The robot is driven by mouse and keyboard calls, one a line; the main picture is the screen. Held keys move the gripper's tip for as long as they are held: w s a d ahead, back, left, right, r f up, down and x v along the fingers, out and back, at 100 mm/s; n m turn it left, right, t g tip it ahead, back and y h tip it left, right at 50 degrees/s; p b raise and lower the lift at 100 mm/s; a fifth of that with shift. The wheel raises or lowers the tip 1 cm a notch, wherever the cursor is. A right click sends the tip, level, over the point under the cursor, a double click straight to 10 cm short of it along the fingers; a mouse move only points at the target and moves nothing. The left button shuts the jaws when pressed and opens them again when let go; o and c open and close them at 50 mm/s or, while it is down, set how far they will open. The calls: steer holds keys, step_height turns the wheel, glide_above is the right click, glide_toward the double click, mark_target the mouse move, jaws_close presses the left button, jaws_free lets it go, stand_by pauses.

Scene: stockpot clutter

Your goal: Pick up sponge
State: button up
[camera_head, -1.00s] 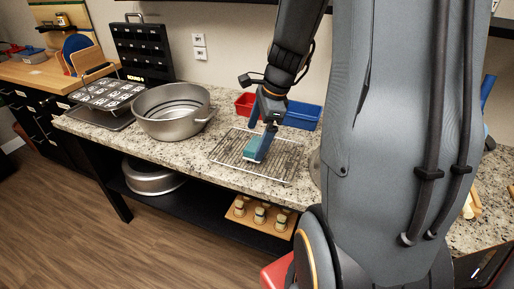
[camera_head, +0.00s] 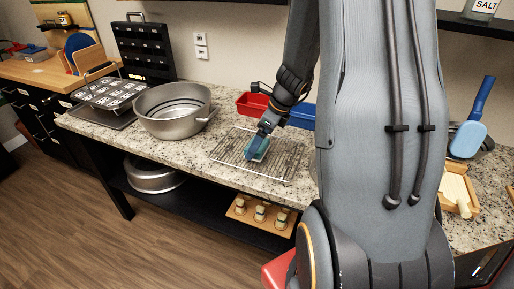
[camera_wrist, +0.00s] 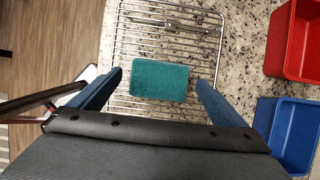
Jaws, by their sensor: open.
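The sponge (camera_wrist: 160,80) is a teal-green rectangle lying flat on a wire rack (camera_wrist: 208,10) in the wrist view. In the head view the sponge (camera_head: 262,146) shows partly behind my gripper (camera_head: 256,147), low over the rack (camera_head: 284,171). In the wrist view my gripper (camera_wrist: 160,84) is open, with one blue finger on the left of the sponge and one on the right. Gaps show between the fingers and the sponge's sides, so it is not gripped.
A metal stockpot (camera_head: 172,122) stands left of the rack. A red bin (camera_wrist: 297,40) and a blue bin (camera_wrist: 288,132) sit close on the right in the wrist view. A muffin tin (camera_head: 104,92) is at the far left of the granite counter (camera_head: 205,163).

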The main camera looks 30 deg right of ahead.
steer(key=shift+f, duration=0.15)
steer(key=c, duration=1.1)
step_height(320, 180, up, 10)
steer(key=shift+r, duration=0.1)
